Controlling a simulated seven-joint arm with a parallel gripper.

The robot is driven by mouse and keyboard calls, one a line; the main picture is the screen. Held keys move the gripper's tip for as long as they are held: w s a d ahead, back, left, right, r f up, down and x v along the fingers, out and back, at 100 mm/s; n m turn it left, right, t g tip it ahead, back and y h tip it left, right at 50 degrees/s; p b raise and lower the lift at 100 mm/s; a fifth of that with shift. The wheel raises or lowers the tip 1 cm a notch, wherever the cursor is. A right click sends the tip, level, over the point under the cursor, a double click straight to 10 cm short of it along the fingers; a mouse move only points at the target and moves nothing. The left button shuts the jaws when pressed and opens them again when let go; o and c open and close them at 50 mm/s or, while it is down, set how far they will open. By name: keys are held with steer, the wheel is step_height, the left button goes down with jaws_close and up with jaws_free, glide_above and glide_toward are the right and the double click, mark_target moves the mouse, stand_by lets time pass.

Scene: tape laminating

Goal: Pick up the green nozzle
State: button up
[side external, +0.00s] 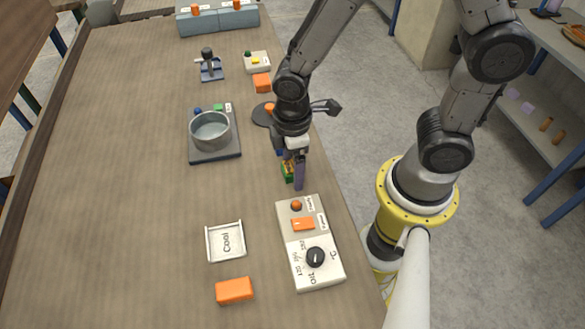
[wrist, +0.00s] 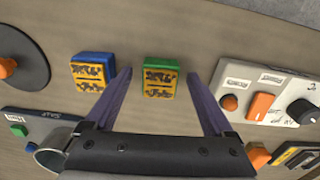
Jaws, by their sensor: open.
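The green nozzle (wrist: 160,78) is a small green block with a dark-marked yellow face on top. In the side external view, the green nozzle (side external: 287,171) is on the table near its right edge, partly hidden by my gripper. My gripper (side external: 298,184) points down right beside it. In the wrist view, the two purple fingers of my gripper (wrist: 158,74) are spread, with the green nozzle between them in the picture and gaps on both sides. It is not gripped. I cannot tell the exact fingertip height.
A similar blue block (wrist: 92,72) sits left of the green nozzle in the wrist view. A control panel (side external: 310,250) with a black knob and orange switch lies near. A pot (side external: 210,131) on a hot plate, a white "Cool" tray (side external: 241,257) and an orange block (side external: 234,290) stand on the table.

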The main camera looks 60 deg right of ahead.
jaws_close()
steer(key=shift+r, duration=0.15)
stand_by(0.4)
